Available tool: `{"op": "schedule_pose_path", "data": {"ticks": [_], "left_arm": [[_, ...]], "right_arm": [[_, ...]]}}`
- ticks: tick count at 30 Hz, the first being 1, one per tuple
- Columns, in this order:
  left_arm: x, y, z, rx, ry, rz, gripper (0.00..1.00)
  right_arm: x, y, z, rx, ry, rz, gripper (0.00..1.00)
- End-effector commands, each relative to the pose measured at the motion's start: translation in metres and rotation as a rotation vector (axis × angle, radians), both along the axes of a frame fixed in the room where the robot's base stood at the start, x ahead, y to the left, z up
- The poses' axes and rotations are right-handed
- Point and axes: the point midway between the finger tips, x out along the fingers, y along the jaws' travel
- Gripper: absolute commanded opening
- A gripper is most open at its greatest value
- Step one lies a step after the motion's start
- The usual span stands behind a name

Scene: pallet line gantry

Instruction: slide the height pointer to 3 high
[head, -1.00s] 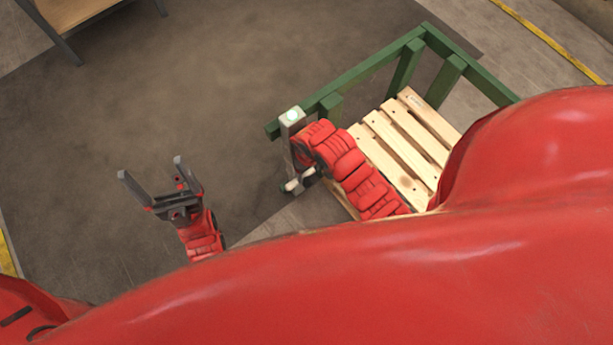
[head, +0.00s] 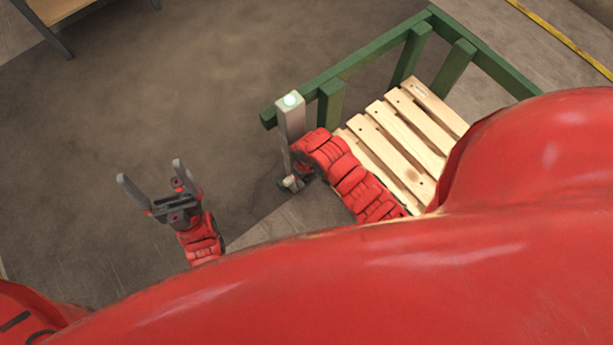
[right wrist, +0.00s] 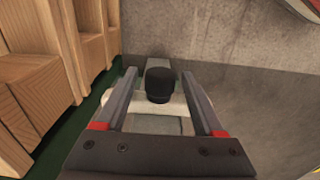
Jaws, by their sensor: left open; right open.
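A grey upright post (head: 291,125) with a pale green lit top stands at the left end of the green rail. In the right wrist view, a black knob (right wrist: 160,85) with a pale bar (right wrist: 145,103) behind it lies between my right gripper's fingers; I take it as the height pointer. My right gripper (right wrist: 158,76) is open, one finger on each side of the knob; contact cannot be told. In the head view my red right arm mostly hides this gripper, low by the post. No height marks are readable. My left gripper (head: 150,172) is open and empty over the floor.
A green rail frame (head: 350,67) encloses a wooden pallet (head: 425,115) right of the post. Wooden blocks (right wrist: 35,85) flank the right gripper's left side in the wrist view. A wooden table (head: 55,8) stands at the top left. The floor between is clear.

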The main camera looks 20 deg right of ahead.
Motion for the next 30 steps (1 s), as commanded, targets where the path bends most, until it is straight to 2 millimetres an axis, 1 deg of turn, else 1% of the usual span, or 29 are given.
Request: {"op": "schedule_pose_path", "data": {"ticks": [1,5,6,8,9,12,17,30], "left_arm": [[0.000,0.000,0.000,0.000,0.000,0.000,0.95],[0.000,0.000,0.000,0.000,0.000,0.000,0.95],[0.000,0.000,0.000,0.000,0.000,0.000,0.95],[0.000,0.000,0.000,0.000,0.000,0.000,0.95],[0.000,0.000,0.000,0.000,0.000,0.000,0.95],[0.000,0.000,0.000,0.000,0.000,0.000,0.95],[0.000,0.000,0.002,0.000,0.000,0.000,0.95],[0.000,0.000,0.022,0.000,0.000,0.000,0.95]], "right_arm": [[0.000,0.000,0.000,0.000,0.000,0.000,0.65],[0.000,0.000,0.000,0.000,0.000,0.000,0.41],[0.000,0.000,0.000,0.000,0.000,0.000,0.34],[0.000,0.000,0.000,0.000,0.000,0.000,0.23],[0.000,0.000,0.000,0.000,0.000,0.000,0.16],[0.000,0.000,0.000,0.000,0.000,0.000,0.00],[0.000,0.000,0.002,0.000,0.000,0.000,0.00],[0.000,0.000,0.027,0.002,-0.002,0.000,0.00]]}}
